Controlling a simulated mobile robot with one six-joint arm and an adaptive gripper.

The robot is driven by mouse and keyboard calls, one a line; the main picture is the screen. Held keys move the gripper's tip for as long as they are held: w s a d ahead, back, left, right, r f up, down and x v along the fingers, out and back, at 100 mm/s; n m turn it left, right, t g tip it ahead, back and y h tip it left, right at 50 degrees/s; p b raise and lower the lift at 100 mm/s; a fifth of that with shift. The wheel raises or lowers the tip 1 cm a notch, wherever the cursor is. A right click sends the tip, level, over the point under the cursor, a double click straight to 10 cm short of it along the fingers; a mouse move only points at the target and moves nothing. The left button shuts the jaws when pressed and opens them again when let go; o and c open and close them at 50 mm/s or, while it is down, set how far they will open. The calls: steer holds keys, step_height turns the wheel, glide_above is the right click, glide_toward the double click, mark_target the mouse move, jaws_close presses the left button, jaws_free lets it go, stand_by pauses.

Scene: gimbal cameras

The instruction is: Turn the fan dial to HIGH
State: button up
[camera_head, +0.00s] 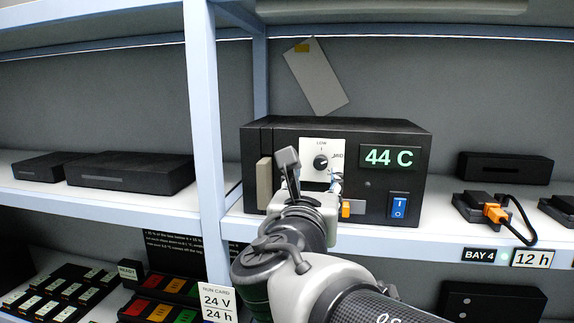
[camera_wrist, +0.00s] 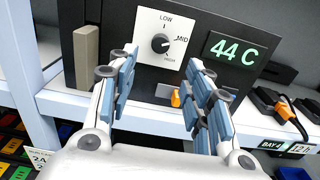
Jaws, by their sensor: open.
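The fan dial is a round black knob (camera_head: 321,162) on a white plate on the front of a black box. The knob (camera_wrist: 160,43) has a white mark that appears to face right, toward MID. My gripper (camera_head: 312,172) is open and empty in front of the plate. In the wrist view, the fingers of my gripper (camera_wrist: 162,63) stand either side of the plate's lower part, with the knob seen between and beyond them, apparently untouched.
The black box (camera_head: 395,140) has a green 44 C display (camera_head: 389,158) and a blue rocker switch (camera_head: 399,207). A beige block (camera_head: 264,184) is on its left front. A pale shelf post (camera_head: 203,110) stands left. An orange plug (camera_head: 496,213) and cable are right.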

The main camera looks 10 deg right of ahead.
mark_target(320, 165)
steer(key=p+x, duration=0.1)
steer(key=x, duration=0.9)
steer(key=shift+w+d+f, duration=0.1)
steer(key=shift+w+d, duration=0.05)
steer(key=shift+w, duration=0.2)
steer(key=shift+c, duration=0.5)
steer(key=c, duration=1)
